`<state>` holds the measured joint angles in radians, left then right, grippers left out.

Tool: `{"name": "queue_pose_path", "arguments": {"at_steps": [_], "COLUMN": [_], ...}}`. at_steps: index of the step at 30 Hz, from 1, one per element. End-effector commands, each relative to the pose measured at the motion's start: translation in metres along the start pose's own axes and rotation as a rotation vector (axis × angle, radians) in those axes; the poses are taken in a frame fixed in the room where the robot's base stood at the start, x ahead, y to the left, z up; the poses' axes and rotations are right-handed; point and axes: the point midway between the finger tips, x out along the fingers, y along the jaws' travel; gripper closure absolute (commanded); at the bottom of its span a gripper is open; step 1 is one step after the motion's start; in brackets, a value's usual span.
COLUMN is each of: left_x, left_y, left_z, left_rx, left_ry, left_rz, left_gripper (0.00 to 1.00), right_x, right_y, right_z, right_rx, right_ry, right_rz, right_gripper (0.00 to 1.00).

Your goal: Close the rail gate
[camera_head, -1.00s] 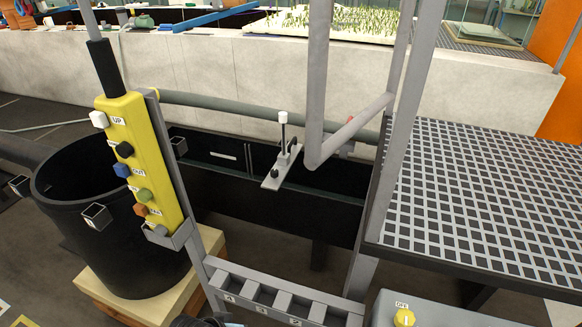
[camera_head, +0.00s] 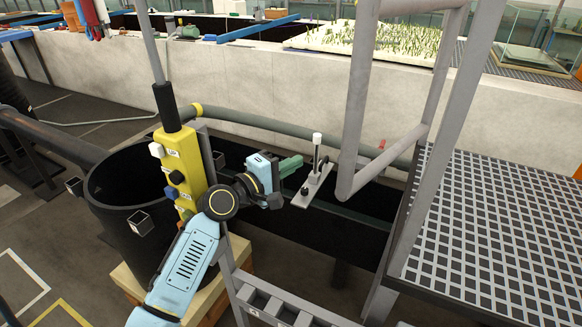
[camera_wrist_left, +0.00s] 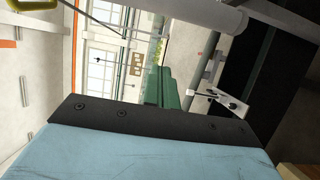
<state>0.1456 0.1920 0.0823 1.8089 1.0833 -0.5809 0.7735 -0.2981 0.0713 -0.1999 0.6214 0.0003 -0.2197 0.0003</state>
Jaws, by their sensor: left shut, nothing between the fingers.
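The rail gate (camera_head: 352,120) is a grey tubular frame with a rounded lower corner. In the head view it stands right of centre, its lower bar running back toward the right, out over the dark trough. It looks swung away from the ladder opening in front. My left gripper (camera_head: 291,166) has green fingers, shut and empty. It is left of the gate's lower corner, apart from it in the picture, near a small plate with a white-topped lever (camera_head: 315,172). The left wrist view shows the green fingers (camera_wrist_left: 172,92) and the lever plate (camera_wrist_left: 232,103). My right gripper is out of view.
A yellow button pendant (camera_head: 181,160) hangs close beside my left arm, before a black barrel (camera_head: 110,215). A grey grating platform (camera_head: 500,230) lies right. Grey ladder posts and steps (camera_head: 270,300) stand in front. A pale concrete wall (camera_head: 270,80) runs behind.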

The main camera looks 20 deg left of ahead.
Motion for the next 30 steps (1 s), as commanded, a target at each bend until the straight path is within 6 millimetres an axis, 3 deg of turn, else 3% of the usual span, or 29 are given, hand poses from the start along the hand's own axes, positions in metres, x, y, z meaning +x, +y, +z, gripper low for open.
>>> {"name": "queue_pose_path", "arguments": {"at_steps": [9, 12, 18, 30], "left_x": [0.066, 0.068, 0.072, 0.072], "left_y": [0.001, 0.001, 0.000, -0.002], "left_z": [0.001, 0.020, 0.037, 0.040], "left_rx": [0.001, -0.001, 0.001, 0.003], "left_ry": [-0.001, -0.003, -0.002, -0.001], "left_rz": [-0.001, -0.003, -0.003, -0.004], "left_gripper": [1.00, 1.00, 1.00, 1.00], "right_x": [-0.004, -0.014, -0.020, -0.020], "right_y": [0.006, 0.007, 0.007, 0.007], "right_z": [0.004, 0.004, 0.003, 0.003], "right_rx": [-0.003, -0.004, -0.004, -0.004], "right_ry": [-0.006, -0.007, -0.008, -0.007], "right_rz": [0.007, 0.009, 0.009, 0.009], "right_gripper": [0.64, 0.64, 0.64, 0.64]}}
